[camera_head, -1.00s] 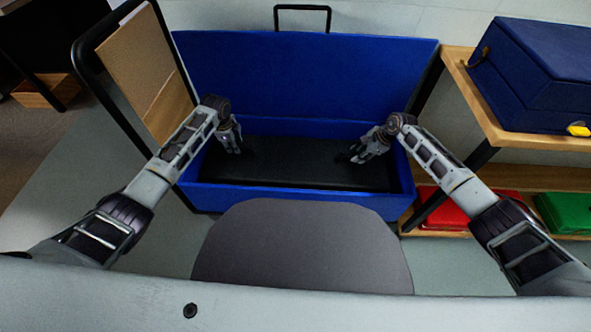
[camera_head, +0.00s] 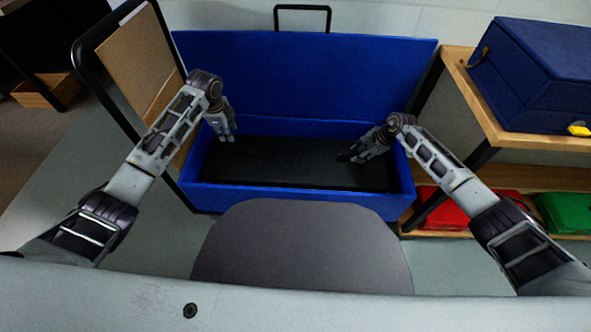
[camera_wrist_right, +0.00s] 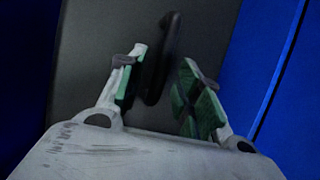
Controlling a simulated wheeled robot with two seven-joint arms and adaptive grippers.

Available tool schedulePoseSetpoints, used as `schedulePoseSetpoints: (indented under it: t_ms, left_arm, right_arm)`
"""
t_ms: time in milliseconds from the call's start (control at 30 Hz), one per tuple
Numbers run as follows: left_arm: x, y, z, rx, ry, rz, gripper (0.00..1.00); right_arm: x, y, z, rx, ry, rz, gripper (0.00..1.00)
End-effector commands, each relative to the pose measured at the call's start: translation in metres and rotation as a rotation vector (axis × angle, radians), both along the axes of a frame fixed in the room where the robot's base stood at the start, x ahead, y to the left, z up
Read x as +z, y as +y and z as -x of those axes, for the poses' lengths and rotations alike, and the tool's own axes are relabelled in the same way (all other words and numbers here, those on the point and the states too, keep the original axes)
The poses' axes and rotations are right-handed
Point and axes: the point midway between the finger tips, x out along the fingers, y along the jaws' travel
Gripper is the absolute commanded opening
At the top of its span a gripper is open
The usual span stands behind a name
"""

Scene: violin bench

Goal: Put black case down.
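The black case (camera_head: 290,163) lies flat inside the open blue box (camera_head: 300,198) in the head view. It also fills much of the right wrist view (camera_wrist_right: 85,50). My right gripper (camera_head: 352,153) is low at the right part of the case. In the right wrist view its green-padded fingers (camera_wrist_right: 158,98) are spread, with the case's black handle (camera_wrist_right: 163,60) in the gap between them and apart from the pads. My left gripper (camera_head: 228,135) is above the left end of the case, empty, with its fingers apart.
The blue lid (camera_head: 310,85) stands open behind the box. A wooden shelf (camera_head: 470,90) at right holds a dark blue case (camera_head: 535,75), with red (camera_head: 450,210) and green (camera_head: 568,212) cases below. A grey rounded surface (camera_head: 300,250) is in front.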

Motion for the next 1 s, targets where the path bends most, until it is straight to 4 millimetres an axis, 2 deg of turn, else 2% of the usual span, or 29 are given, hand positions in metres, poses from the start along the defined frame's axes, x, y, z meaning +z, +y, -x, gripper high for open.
schedulePoseSetpoints:
  t_ms: [467,667,1000]
  left_arm:
    - [0.0,0.0,0.0,0.0,0.0,0.0,0.34]
    - [-0.001,0.0,0.0,0.0,0.001,0.0,0.34]
    - [-0.001,0.0,0.0,0.0,0.001,0.0,0.34]
  right_arm:
    - [0.006,-0.002,0.001,0.001,-0.001,0.0,0.35]
    - [0.019,-0.009,0.003,0.0,-0.001,0.0,0.35]
    - [0.052,-0.023,0.01,0.0,-0.001,0.001,0.35]
